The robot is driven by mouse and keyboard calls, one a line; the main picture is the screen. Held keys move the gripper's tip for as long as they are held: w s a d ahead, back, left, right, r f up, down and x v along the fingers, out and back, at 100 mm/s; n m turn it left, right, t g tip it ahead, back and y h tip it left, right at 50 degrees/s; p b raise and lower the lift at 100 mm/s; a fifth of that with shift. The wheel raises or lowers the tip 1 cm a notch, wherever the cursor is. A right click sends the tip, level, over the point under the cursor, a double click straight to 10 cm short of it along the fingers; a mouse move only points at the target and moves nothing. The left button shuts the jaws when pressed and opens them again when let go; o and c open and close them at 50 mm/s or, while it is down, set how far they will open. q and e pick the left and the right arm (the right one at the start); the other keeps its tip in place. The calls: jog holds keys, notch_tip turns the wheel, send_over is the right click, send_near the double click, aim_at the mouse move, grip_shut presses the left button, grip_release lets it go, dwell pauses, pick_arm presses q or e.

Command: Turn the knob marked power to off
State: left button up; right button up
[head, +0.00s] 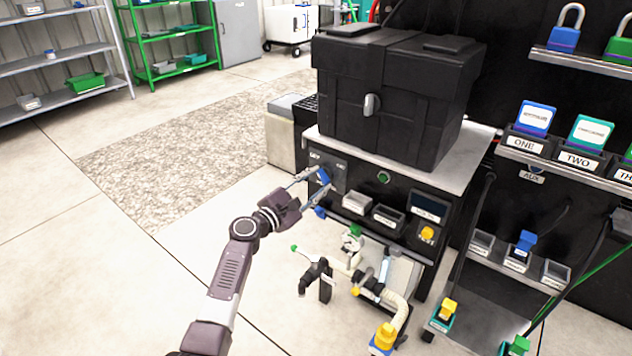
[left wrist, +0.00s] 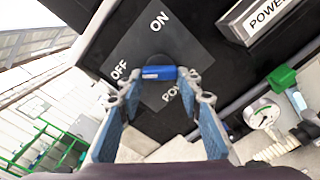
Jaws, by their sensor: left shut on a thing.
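The blue power knob (head: 324,176) is on the dark front panel of the black cabinet (head: 400,200). In the left wrist view the knob (left wrist: 159,73) shows as a short blue bar lying across the picture. It sits on a grey plate (left wrist: 185,48) printed ON at the top, OFF at the left and POWER below, partly covered. My left gripper (head: 321,180) has its fingertips on either side of the knob and is shut on it, as the left wrist view also shows (left wrist: 160,80). Which mark the knob points at is unclear. My right gripper is not in view.
A black case (head: 395,95) stands on the cabinet top. Small label trays (head: 388,217) and a yellow knob (head: 427,233) are right of the power knob. A gauge and pipes (head: 352,245) stand below. The floor at the left (head: 100,250) is clear.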

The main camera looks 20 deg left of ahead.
pick_arm(q)
jog(key=shift+f, duration=0.1)
jog(key=o, duration=1.2)
jog(key=shift+c, duration=0.2)
jog(key=v, duration=1.2)
